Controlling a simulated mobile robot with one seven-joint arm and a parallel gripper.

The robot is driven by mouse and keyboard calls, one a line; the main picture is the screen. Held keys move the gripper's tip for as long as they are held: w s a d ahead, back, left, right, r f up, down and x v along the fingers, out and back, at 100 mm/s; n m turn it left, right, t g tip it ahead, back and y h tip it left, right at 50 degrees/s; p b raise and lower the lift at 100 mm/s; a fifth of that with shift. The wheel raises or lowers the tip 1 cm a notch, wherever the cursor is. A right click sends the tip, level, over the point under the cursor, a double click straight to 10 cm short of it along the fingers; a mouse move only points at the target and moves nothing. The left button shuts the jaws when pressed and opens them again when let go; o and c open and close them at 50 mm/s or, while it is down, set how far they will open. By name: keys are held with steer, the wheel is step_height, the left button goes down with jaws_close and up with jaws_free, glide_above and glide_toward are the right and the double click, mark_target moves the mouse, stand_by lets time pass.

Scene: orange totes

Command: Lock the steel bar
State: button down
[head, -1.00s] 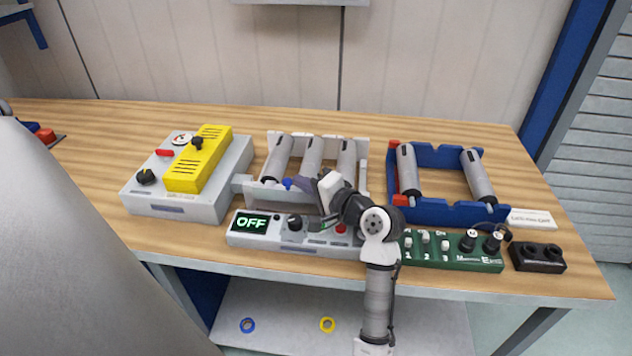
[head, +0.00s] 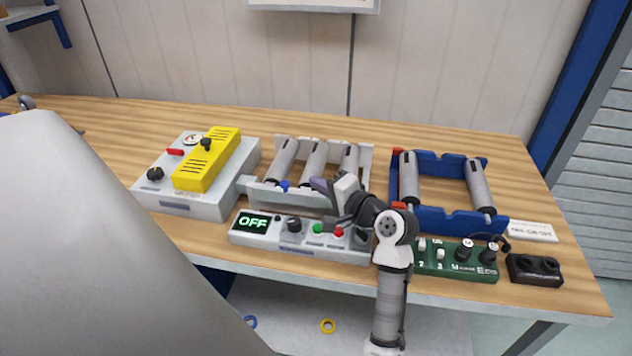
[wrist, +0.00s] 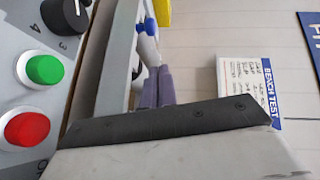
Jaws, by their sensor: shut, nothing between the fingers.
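A grey rack (head: 262,197) holds three grey cylinders (head: 314,160) side by side. A light grey bar runs along its front, with a blue knob (head: 285,186) near the left end; I cannot tell for certain which part is the steel bar. My gripper (head: 318,184) is over the front of this rack, to the right of the blue knob. In the wrist view its purple fingers (wrist: 156,88) are together and empty. The blue knob (wrist: 148,27) shows beyond their tips, and a gap seems to separate them.
A control box with an OFF display (head: 252,222), green button (wrist: 44,69) and red button (wrist: 27,129) stands in front of the rack. A yellow-topped box (head: 208,160) stands left; a blue rack (head: 438,217) and green panel (head: 458,262) stand right.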

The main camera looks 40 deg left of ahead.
steer(key=d+r+b, duration=0.1)
steer(key=d+b, duration=0.1)
steer(key=d, duration=0.7)
steer(key=shift+s, duration=0.4)
steer(key=shift+r, duration=0.1)
